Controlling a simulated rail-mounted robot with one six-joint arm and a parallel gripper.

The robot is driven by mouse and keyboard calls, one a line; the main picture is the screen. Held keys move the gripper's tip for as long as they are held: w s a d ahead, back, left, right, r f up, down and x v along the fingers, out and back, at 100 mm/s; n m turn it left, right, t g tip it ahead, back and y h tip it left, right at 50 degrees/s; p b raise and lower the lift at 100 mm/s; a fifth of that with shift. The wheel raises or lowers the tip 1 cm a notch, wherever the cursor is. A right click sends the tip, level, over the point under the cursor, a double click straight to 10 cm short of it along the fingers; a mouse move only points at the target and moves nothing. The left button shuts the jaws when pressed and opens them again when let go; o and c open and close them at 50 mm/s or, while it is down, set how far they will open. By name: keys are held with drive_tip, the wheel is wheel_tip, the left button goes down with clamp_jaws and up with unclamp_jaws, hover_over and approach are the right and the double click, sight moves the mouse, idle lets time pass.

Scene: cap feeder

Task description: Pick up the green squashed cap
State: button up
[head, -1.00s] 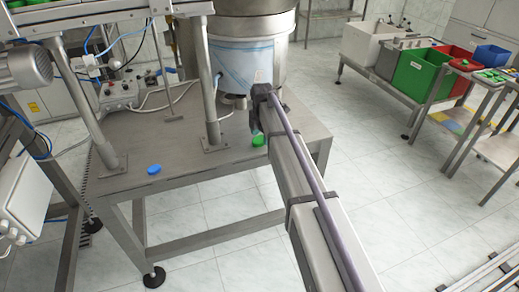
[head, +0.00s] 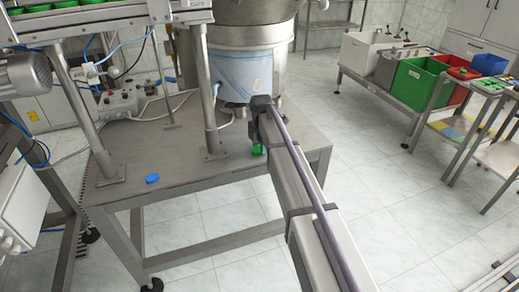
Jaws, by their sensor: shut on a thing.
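The green cap (head: 257,150) shows at the right part of the steel table (head: 185,180), just left of my arm. It is small in view and partly covered, so its squashed shape is not clear. My gripper (head: 258,140) is at the cap, shut on it, with the fingers mostly hidden by my own arm. I cannot tell whether the cap touches the table top or is a little above it.
A blue cap (head: 153,179) lies near the table's front left. Steel posts (head: 207,105) and a large drum (head: 245,65) stand behind. Several crates, among them a green crate (head: 417,82), are on a bench at the right.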

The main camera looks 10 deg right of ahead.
wheel_tip(320, 180, up, 10)
drive_tip(key=p, duration=1)
drive_tip(key=shift+r, duration=0.2)
drive_tip(key=shift+c, duration=1.4)
drive_tip(key=shift+f, duration=0.2)
